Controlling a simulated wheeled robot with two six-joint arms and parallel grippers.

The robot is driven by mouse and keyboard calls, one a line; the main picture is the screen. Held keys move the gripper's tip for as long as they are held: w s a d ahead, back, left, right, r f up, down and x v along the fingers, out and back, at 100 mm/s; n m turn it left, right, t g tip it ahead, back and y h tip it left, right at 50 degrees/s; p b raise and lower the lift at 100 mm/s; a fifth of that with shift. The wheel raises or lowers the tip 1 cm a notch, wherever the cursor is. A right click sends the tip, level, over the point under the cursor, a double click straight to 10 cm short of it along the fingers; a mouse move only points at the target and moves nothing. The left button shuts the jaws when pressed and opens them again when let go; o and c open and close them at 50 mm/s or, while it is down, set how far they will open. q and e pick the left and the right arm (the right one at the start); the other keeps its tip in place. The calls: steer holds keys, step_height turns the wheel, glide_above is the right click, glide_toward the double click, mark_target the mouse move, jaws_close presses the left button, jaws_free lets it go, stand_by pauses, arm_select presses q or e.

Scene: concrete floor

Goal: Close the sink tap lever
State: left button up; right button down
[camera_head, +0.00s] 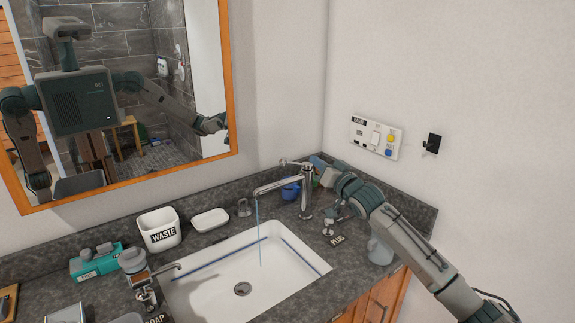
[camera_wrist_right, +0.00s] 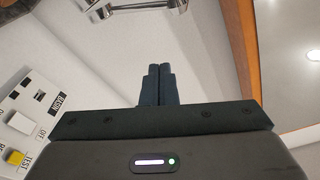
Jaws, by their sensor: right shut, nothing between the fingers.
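The chrome sink tap (camera_head: 305,196) stands at the back right of the white sink. Its thin lever (camera_head: 293,163) sits on top. A thin stream of water (camera_head: 259,235) falls from the spout into the basin. My right gripper (camera_head: 317,162) is beside the tap's top on the right; whether it touches the lever cannot be told. In the right wrist view its fingers (camera_wrist_right: 159,72) are shut together with nothing between them. Chrome tap parts (camera_wrist_right: 122,10) show beyond them at the top edge. My left gripper is not seen directly.
A blue cup (camera_head: 290,191) stands just behind the tap. A switch panel (camera_head: 375,136) is on the right wall, and an orange-framed mirror (camera_head: 236,125) hangs at left. A waste bin (camera_head: 159,229), soap dish (camera_head: 210,220) and soap dispenser (camera_head: 135,266) stand around the sink (camera_head: 205,290).

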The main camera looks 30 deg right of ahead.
mark_target(291, 163)
steer(key=w+a+f+p, duration=0.1)
steer(key=w+f+p, duration=0.1)
steer(key=w, duration=0.6)
steer(key=shift+w+a+f+p, duration=0.2)
steer(key=shift+w+a+p, duration=0.1)
steer(key=shift+a+p, duration=0.05)
steer(key=shift+f, duration=0.1)
steer(key=n+b, duration=0.1)
steer(key=b, duration=0.2)
steer(key=f+n+b, duration=0.1)
steer(key=b, duration=0.2)
steer(key=shift+a+f, duration=0.3)
steer(key=shift+a, duration=0.05)
steer(key=shift+n+y+b, duration=0.3)
steer(key=shift+n+b, duration=0.1)
steer(key=shift+b, duration=0.1)
steer(key=shift+r, duration=0.15)
steer(key=shift+a, duration=0.1)
